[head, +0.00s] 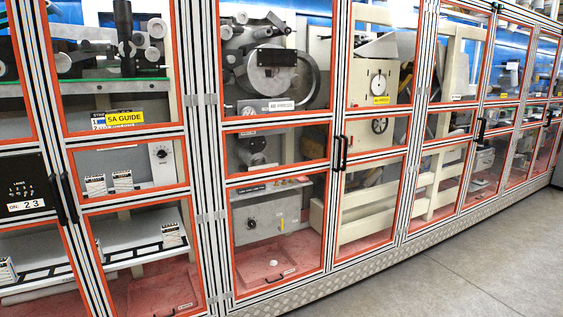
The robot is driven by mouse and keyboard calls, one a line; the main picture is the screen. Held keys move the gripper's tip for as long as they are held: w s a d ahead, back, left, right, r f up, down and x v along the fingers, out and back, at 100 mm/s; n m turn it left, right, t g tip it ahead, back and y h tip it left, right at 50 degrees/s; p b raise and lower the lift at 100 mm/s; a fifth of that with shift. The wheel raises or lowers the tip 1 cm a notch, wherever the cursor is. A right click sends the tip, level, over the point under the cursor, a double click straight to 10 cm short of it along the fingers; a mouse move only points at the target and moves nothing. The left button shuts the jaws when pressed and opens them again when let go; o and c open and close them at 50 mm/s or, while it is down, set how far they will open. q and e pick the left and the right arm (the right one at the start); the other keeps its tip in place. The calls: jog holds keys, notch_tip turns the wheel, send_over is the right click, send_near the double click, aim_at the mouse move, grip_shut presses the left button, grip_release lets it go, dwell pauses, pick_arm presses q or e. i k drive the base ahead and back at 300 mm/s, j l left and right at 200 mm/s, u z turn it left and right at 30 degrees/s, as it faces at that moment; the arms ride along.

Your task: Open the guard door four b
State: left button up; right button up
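A long row of guard doors with clear panes and orange-edged silver frames fills the head view. I cannot surely read which one is four b. The left door (127,131) bears a yellow label (125,118) reading "5A GUIDE". The middle door (277,179) has a white label (281,106), too small to read surely. The door (374,146) to its right has a small yellow label (381,100). A pair of black vertical handles (342,153) sits where these two doors meet. The doors in view look shut. Neither of my grippers is in view.
Another pair of black handles (62,198) is at the left, beside a black panel (25,187) marked "ON: 23". More doors run off to the right, with handles (481,130). A metal plinth (350,277) runs below. The grey floor (480,260) at right is clear.

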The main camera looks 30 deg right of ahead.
aim_at(222, 126)
jog(key=z, duration=0.55)
jog(key=i+l+z, duration=0.3)
jog(key=z, duration=0.15)
jog(key=i+l+z, duration=0.1)
jog(key=i+z, duration=0.65)
jog(key=i, duration=1.45)
jog(key=i+j, duration=0.1)
jog(key=j, duration=0.35)
